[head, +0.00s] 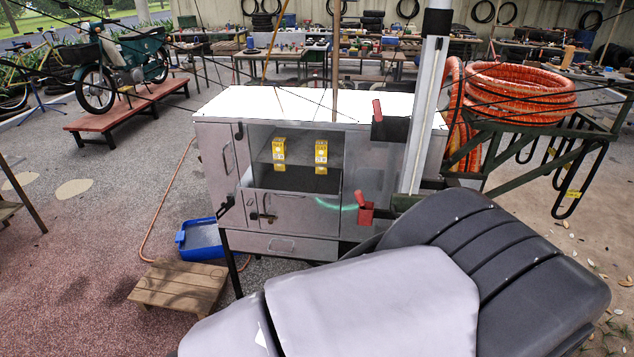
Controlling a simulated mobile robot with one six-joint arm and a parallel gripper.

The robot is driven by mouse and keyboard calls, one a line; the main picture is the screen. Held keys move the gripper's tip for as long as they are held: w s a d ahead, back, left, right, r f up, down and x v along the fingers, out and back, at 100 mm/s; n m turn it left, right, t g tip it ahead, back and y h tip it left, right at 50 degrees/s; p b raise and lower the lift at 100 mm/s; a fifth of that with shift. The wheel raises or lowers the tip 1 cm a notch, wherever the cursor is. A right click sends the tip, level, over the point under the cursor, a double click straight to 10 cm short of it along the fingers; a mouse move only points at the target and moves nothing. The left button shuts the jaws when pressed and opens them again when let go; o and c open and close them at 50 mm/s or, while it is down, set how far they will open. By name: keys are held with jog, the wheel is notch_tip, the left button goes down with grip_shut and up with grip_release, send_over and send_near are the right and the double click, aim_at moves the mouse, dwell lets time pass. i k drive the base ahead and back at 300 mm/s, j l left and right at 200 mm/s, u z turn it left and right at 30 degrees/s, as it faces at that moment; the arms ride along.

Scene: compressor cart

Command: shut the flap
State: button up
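The compressor cart (285,103) stands in the middle of the head view, with a white top and grey metal sides. My grey and black arm covers the lower right and hides part of the cart. I cannot make out my gripper.
A blue tray (200,241) and a wooden step (180,286) stand on the floor to the cart's left. Orange hose coils (520,92) lie on a dark rack (545,150) at the right. Red handles (377,110) (365,207) show beside the pale upright post (424,110).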

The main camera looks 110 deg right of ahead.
aim_at(287, 180)
jog(key=z, duration=3.9)
jog(key=i+j+u, duration=0.4)
jog(key=i+j, duration=0.2)
